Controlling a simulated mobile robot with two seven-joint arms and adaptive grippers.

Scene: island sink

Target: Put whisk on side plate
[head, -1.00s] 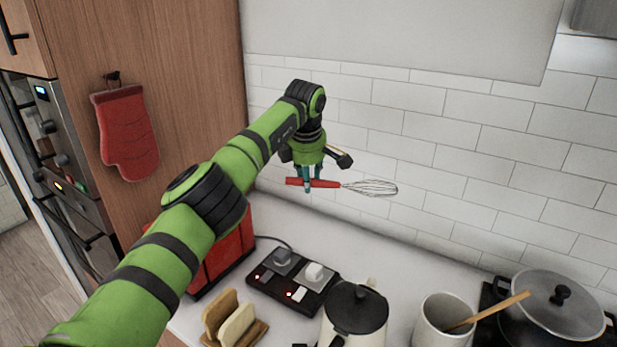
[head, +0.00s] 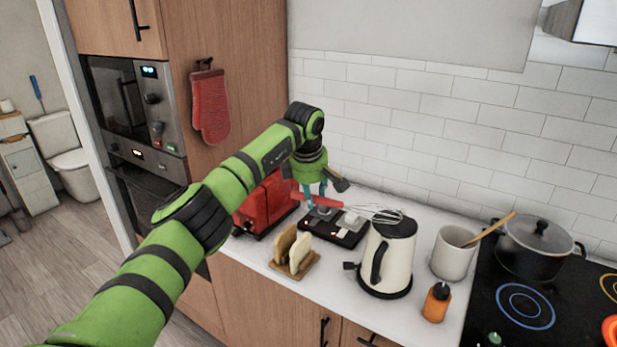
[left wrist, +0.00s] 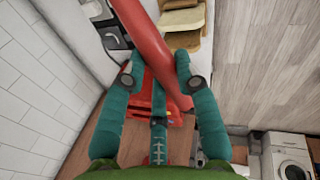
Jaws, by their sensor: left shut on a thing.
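A whisk with a red handle (head: 325,201) and wire loops (head: 374,213) is in my left gripper (head: 315,194). My left gripper is shut on the red handle and holds it above the counter, in front of the tiled wall. In the head view the wire end points right, over the kettle's top. In the left wrist view the red handle (left wrist: 150,45) runs between the teal fingers; the wire end is out of frame. No side plate shows in these frames. My right gripper is not in view.
The oven (head: 135,110) is left.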

